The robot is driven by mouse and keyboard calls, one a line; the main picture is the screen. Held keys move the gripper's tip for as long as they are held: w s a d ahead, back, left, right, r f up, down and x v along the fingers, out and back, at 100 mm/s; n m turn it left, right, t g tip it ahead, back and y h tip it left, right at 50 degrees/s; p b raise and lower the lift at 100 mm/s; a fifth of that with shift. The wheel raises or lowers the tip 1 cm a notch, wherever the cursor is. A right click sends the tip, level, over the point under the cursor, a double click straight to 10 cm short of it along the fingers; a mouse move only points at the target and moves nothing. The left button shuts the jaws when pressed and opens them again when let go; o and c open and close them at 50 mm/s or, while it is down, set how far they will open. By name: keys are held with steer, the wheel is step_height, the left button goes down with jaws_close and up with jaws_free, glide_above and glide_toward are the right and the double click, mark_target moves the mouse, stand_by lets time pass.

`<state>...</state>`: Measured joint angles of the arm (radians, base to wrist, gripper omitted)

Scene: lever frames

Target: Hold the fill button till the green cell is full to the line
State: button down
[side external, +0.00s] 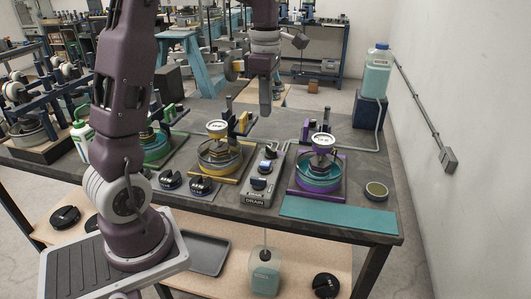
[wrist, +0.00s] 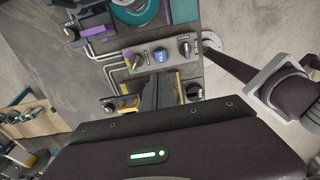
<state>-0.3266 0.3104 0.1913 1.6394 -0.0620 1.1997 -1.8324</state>
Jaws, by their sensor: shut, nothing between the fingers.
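The green cell (side external: 157,147) stands at the left of the bench, behind my arm. Its liquid level and line are too small to read, and I do not make it out in the wrist view. The fill button (wrist: 160,55) is a round blue button with white lettering on a grey control box (wrist: 150,68). The box also shows in the side view (side external: 257,190), between the yellow and purple cells. My gripper (side external: 265,112) is shut and empty, pointing down above the bench behind the box. In the wrist view its fingertips (wrist: 158,84) appear just below the button, apart from it.
The yellow cell (side external: 217,158) and purple cell (side external: 318,172) flank the box. Dark knobs (wrist: 183,47) sit beside the button. A bottle (side external: 377,72) stands at the back right.

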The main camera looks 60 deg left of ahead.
mark_target(264, 163)
step_height(264, 163, down, 14)
steer(key=shift+r, duration=0.1)
stand_by(0.5)
steer(key=shift+s+d+f, duration=0.1)
steer(key=shift+s+f, duration=0.05)
steer(key=shift+f, duration=1.2)
stand_by(0.9)
step_height(264, 163, up, 15)
steer(key=shift+w, duration=0.3)
stand_by(0.3)
